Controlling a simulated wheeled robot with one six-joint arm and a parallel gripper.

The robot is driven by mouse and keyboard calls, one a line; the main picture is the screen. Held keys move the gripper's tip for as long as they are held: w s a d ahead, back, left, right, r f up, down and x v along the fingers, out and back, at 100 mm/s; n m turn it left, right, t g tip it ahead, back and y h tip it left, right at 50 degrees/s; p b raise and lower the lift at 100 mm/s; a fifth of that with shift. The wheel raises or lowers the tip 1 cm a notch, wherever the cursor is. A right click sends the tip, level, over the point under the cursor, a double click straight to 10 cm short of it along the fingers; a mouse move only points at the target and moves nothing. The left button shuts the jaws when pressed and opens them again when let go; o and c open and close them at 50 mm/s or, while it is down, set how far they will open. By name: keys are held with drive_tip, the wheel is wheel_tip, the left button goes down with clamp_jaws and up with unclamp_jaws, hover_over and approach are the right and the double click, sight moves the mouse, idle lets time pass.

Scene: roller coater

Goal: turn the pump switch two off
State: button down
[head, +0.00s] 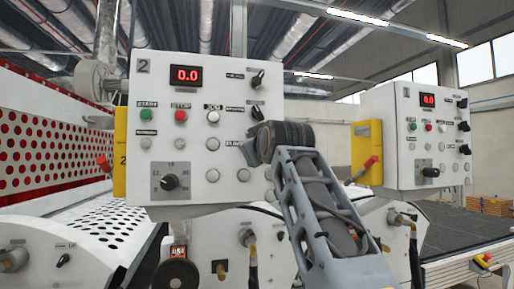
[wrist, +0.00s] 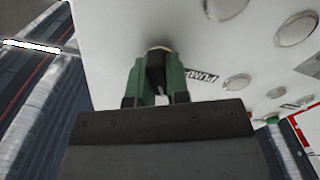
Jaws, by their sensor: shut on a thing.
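The panel marked 2 (head: 228,160) is a white control box with a red 0.0 display. My gripper (wrist: 157,82) shows in the wrist view with two green fingers closed around a small black knob, the pump switch (wrist: 157,60), beside a PUMP label (wrist: 201,75) on the white panel face.
Another black switch (head: 258,78) sits above on the same panel. Start, stop and jog buttons (head: 180,116) and a black dial (head: 169,182) are to the left. A second box marked 1 (head: 400,150) stands at right. Red perforated guards (head: 50,140) are at far left.

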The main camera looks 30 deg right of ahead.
drive_tip(key=shift+n, duration=0.4)
drive_tip(key=c, duration=1.1)
unclamp_jaws()
drive_tip(key=s+a+b, duration=0.3)
drive_tip(key=s+b, duration=0.1)
drive_tip(key=s, duration=0.9)
drive_tip(key=shift+s, duration=0.3)
